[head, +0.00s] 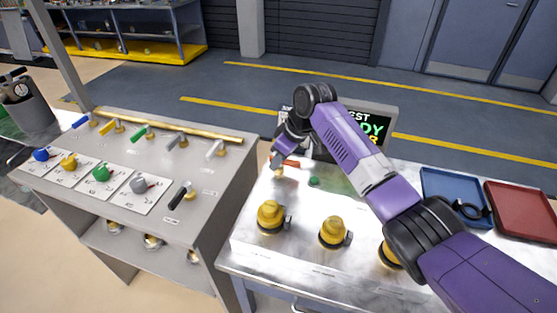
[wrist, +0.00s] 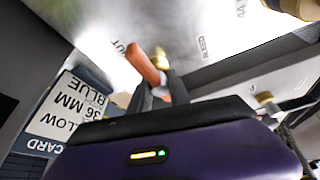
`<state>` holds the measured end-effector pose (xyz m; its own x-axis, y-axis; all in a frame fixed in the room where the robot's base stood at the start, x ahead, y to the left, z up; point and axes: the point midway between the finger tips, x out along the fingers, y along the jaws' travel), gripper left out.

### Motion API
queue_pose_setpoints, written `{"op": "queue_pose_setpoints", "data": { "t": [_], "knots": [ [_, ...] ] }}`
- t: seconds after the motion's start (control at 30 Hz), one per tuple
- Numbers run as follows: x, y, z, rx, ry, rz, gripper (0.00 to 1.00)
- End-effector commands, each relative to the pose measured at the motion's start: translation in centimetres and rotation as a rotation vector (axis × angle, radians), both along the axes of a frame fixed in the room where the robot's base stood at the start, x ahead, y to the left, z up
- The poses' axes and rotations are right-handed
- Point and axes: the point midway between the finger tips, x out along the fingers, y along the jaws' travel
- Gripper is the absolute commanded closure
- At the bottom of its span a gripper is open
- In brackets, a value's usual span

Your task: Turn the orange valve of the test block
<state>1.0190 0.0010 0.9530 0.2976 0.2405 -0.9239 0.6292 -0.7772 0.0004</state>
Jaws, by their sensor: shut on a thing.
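The orange valve handle (head: 291,163) sits at the back left of the test block's metal top (head: 245,235), on a small brass body. My gripper (head: 277,160) comes down on it from above, with my arm reaching in from the right. In the wrist view the orange handle (wrist: 145,65) slants up from between the dark fingers of my gripper (wrist: 160,92), beside its brass fitting (wrist: 161,57). The fingers are shut on the handle; the exact contact is partly hidden by the fingers.
Yellow fittings (head: 270,216) stand along the block's front. A green button (head: 314,181) is near the valve. A screen (head: 377,122) stands behind my arm. Blue (head: 437,190) and red (head: 520,218) trays lie right. A bench with coloured valves (head: 215,190) is left.

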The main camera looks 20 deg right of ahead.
Motion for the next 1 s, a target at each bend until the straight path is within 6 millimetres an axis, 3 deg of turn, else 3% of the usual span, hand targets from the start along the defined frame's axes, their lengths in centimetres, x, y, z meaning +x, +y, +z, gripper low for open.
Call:
{"op": "queue_pose_setpoints", "data": {
  "t": [0.37, 1.0],
  "knots": [
    [-0.05, 0.12, 0.28, 0.002, 0.001, -0.105, 1.0],
    [0.02, 0.13, 0.27, 0.001, 0.0, -0.676, 1.0]
  ]
}}
